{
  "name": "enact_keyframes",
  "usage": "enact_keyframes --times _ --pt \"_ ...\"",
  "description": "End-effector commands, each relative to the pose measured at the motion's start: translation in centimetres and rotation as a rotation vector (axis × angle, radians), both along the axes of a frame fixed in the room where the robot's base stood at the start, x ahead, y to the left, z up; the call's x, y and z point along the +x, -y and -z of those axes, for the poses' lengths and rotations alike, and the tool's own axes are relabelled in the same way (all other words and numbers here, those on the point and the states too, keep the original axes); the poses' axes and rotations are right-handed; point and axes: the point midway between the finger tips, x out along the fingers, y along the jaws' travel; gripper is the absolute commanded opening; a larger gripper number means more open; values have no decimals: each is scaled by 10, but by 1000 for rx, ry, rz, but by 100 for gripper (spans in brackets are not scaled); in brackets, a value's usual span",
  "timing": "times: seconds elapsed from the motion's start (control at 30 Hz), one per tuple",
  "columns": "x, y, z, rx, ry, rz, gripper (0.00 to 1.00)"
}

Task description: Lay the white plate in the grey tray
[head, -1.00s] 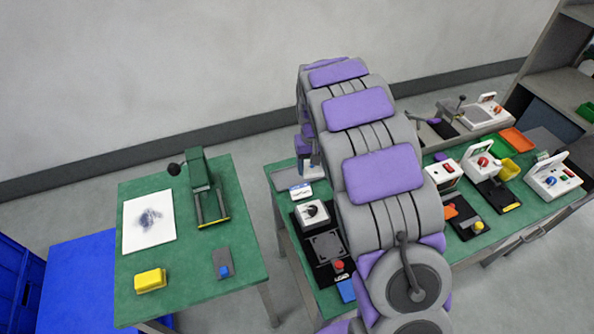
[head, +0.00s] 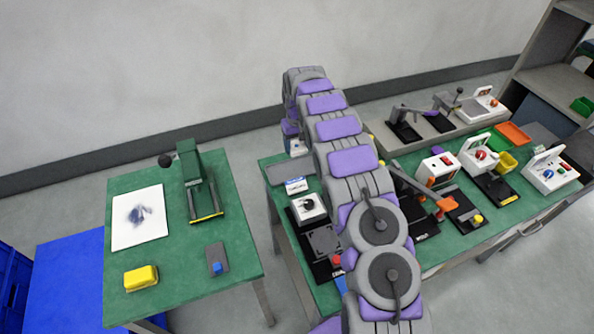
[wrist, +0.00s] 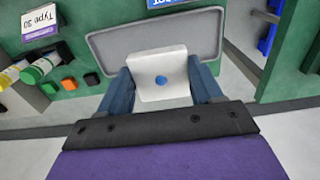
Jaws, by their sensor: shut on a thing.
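In the wrist view my gripper (wrist: 158,66) is shut on the white plate (wrist: 158,58), a square white piece with a blue round spot, its sides between the two dark blue fingers. The plate shows in front of the grey tray (wrist: 110,42), a shallow rounded tray with a raised rim, and overlaps its middle and near edge. I cannot tell whether the plate touches the tray. In the head view a grey tray (head: 284,172) lies at the far left end of the middle green table.
In the head view, switch boxes and fixtures crowd the table. A left green table (head: 175,265) holds a yellow block (head: 141,278) and a press (head: 203,185).

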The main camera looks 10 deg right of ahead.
Motion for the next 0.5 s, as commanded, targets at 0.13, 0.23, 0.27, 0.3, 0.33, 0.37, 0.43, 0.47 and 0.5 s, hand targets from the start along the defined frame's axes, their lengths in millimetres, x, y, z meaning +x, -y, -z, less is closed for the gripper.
enact_keyframes --times 0.13,0.23,0.27,0.3,0.33,0.37,0.43,0.47,0.5 --pt "8 5 10 2 5 -2 30" --pt "10 7 14 2 5 -2 30" --pt "11 7 16 2 5 -2 30" --pt "11 6 19 1 5 -3 30" --pt "11 6 23 1 4 -3 30" --pt "11 5 27 0 4 -3 30" --pt "10 5 38 -1 2 -3 30" --pt "10 5 44 0 1 -3 30" --pt "10 4 51 -1 0 -3 30"
